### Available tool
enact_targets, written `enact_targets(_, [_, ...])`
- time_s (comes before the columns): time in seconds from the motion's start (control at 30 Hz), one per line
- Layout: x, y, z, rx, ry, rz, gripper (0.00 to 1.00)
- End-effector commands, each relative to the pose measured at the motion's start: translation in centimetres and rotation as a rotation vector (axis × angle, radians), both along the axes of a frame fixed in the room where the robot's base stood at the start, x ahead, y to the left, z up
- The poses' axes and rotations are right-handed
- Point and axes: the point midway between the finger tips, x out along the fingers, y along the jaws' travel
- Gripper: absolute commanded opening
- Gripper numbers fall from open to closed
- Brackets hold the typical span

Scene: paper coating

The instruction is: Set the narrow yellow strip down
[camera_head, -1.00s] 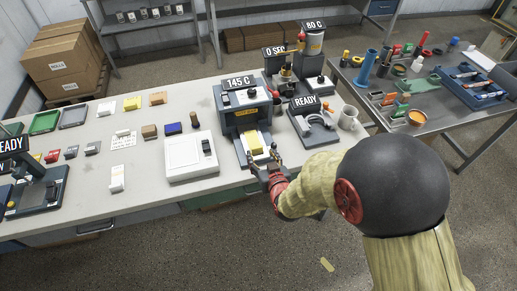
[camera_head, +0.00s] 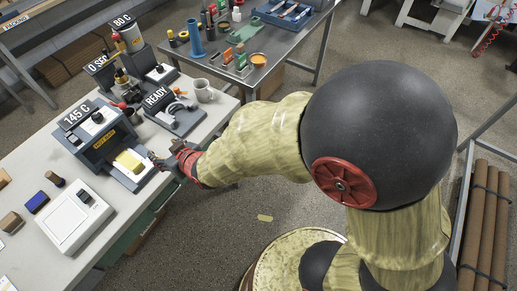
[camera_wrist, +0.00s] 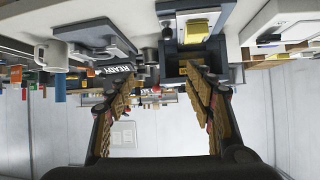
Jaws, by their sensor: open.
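My gripper (camera_head: 157,160) is open and empty, just off the front edge of the hot machine's tray. In the wrist view its two fingers stand wide apart (camera_wrist: 165,72). A yellow piece (camera_head: 129,161) lies on a pale sheet in the tray of the machine marked 145 C (camera_head: 101,130). It also shows in the wrist view (camera_wrist: 196,30), beyond the fingers and apart from them. A small narrow pale yellow strip (camera_head: 265,217) lies flat on the floor, right of the bench and below my arm. I cannot tell which yellow piece the task means.
A white flat device (camera_head: 75,219) stands left of the tray. A dark unit marked READY (camera_head: 176,117) and a white mug (camera_head: 203,91) stand behind my gripper. A second table (camera_head: 285,45) with tools is at the back. The floor around the pale strip is clear.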

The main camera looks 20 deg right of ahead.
Motion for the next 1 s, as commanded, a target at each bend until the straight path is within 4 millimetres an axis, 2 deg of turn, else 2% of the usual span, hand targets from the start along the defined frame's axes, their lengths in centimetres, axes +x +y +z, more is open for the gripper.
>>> enact_targets(0.03, [0.1,-2.4,2.5,-0.008,0.022,-0.038,0.53])
enact_targets(0.17, [-1.9,-8.2,6.7,-0.046,0.123,-0.120,0.53])
enact_targets(0.27, [-4.9,-12.6,9.6,-0.071,0.204,-0.185,0.53])
enact_targets(0.4, [-10.8,-18.1,12.8,-0.099,0.319,-0.275,0.53])
enact_targets(0.5, [-15.4,-20.9,14.3,-0.113,0.392,-0.331,0.53])
enact_targets(0.6, [-19.2,-22.7,15.1,-0.122,0.453,-0.373,0.53])
enact_targets(0.7, [-21.7,-23.6,15.5,-0.127,0.493,-0.399,0.53])
enact_targets(0.8, [-23.0,-24.0,15.5,-0.130,0.514,-0.410,0.53])
enact_targets(1.0, [-23.1,-24.0,15.5,-0.130,0.519,-0.411,0.53])
